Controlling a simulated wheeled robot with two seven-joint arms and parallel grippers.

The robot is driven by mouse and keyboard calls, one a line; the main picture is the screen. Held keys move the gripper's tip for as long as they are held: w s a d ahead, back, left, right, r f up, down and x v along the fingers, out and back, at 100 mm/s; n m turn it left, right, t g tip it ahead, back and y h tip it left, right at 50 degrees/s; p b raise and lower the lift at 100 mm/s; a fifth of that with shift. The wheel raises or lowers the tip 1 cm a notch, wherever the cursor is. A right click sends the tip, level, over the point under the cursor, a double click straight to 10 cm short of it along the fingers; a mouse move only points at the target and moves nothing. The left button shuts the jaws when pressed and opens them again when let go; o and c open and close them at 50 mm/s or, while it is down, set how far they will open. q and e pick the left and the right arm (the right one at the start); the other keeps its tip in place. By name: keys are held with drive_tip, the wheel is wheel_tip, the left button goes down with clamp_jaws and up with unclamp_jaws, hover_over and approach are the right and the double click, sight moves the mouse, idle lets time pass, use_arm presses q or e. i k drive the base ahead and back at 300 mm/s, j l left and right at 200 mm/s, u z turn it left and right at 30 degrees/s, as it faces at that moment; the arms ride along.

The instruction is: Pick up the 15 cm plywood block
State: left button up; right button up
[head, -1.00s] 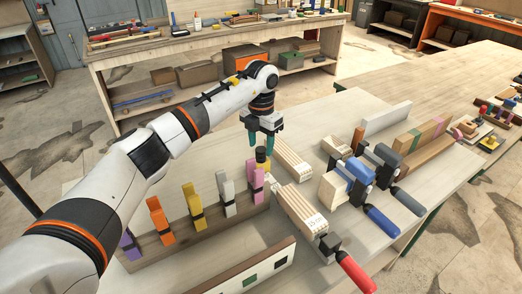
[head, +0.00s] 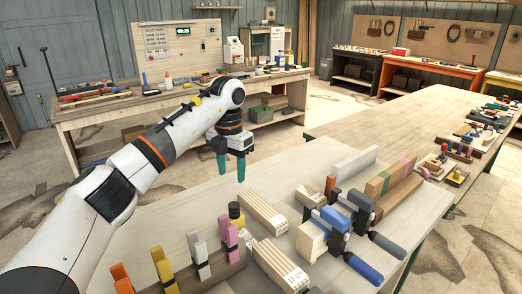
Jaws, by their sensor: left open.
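Two pale, layered plywood blocks lie on the near workbench in the head view. One block (head: 262,213) is just below and right of my left gripper. My right gripper is out of view.
Blue-handled clamps (head: 335,228) and a pale block (head: 312,240) stand right. Long boards (head: 386,190) lie behind. Bare bench (head: 165,213) shows at left.

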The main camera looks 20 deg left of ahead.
sight(292, 279)
drive_tip(key=k+l, duration=0.25)
drive_tip(key=k, duration=0.2)
drive_tip(key=k+l, duration=0.25)
drive_tip(key=k, duration=0.25)
drive_tip(key=k+l, duration=0.25)
drive_tip(key=k, duration=0.2)
